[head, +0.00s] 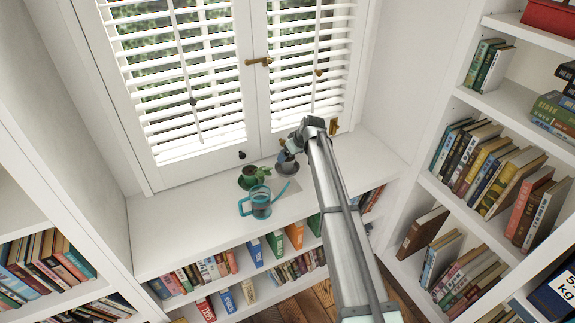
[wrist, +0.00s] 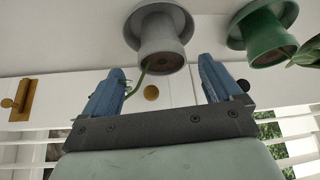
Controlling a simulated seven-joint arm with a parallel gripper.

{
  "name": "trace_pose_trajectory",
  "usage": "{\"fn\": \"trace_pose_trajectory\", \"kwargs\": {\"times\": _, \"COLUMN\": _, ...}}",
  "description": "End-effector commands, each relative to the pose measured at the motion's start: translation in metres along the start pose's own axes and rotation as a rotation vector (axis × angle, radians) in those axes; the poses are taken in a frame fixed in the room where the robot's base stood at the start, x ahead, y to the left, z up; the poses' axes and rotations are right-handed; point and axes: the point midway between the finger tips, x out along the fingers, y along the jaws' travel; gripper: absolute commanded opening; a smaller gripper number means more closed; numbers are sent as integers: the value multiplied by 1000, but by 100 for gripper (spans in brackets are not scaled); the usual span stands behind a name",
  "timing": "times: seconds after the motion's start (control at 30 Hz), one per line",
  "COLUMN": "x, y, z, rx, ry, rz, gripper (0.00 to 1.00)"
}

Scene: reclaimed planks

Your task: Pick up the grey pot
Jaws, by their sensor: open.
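The grey pot (head: 287,166) stands on the white window ledge, partly hidden by my gripper (head: 289,148) in the head view. The wrist view looks inverted; there the grey pot (wrist: 162,42) is at top centre, with a thin green stem beside it. My gripper (wrist: 162,68) has its two blue fingers spread wide, with the pot lined up with the gap between their tips. Nothing is held. I cannot tell whether either finger touches the pot.
A green pot with a plant (head: 249,178) stands close left of the grey pot; the wrist view shows the green pot (wrist: 262,35) at right. A teal watering can (head: 260,203) stands in front. Shuttered windows (head: 180,80) rise behind. The ledge is clear at left.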

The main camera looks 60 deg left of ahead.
Motion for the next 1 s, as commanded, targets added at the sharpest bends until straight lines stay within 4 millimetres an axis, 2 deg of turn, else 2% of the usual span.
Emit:
{"fn": "trace_pose_trajectory", "kwargs": {"times": 0.4, "x": 46, "y": -2, "z": -1, "rx": 0, "ry": -1, "rz": -1, "gripper": 92}}
{"fn": "trace_pose_trajectory", "kwargs": {"times": 0.67, "x": 48, "y": -3, "z": 0, "rx": 0, "ry": 0, "rz": 0, "gripper": 91}}
{"fn": "trace_pose_trajectory", "kwargs": {"times": 1.0, "x": 48, "y": -3, "z": 0, "rx": 0, "ry": 0, "rz": 0, "gripper": 58}}
